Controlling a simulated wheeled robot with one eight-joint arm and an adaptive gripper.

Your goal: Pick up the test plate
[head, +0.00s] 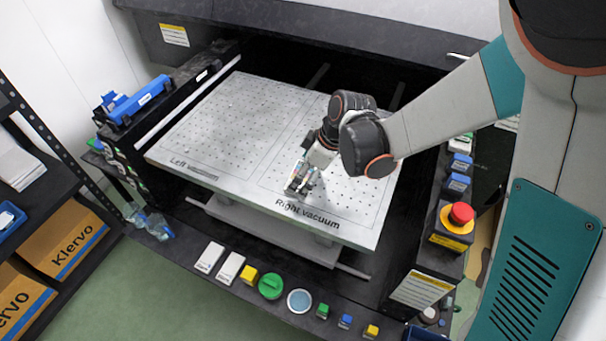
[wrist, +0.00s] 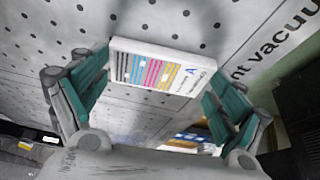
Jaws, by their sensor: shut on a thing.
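The test plate (wrist: 160,70) is a flat white block with black, magenta, yellow and cyan stripes and small print on its face. In the wrist view it sits between the two teal-padded fingers of my gripper (wrist: 157,98), which is shut on it. In the head view my gripper (head: 301,184) is over the right half of the perforated white bed (head: 220,120), near the "Right vacuum" lettering. The plate is mostly hidden by the gripper there. I cannot tell whether it touches the bed.
A black machine frame surrounds the bed, with its hood behind. A red stop button (head: 460,214) stands on the right side. Buttons and a green knob (head: 271,286) line the front ledge. A shelf with Klervo boxes (head: 68,242) stands at left. The bed's left half is clear.

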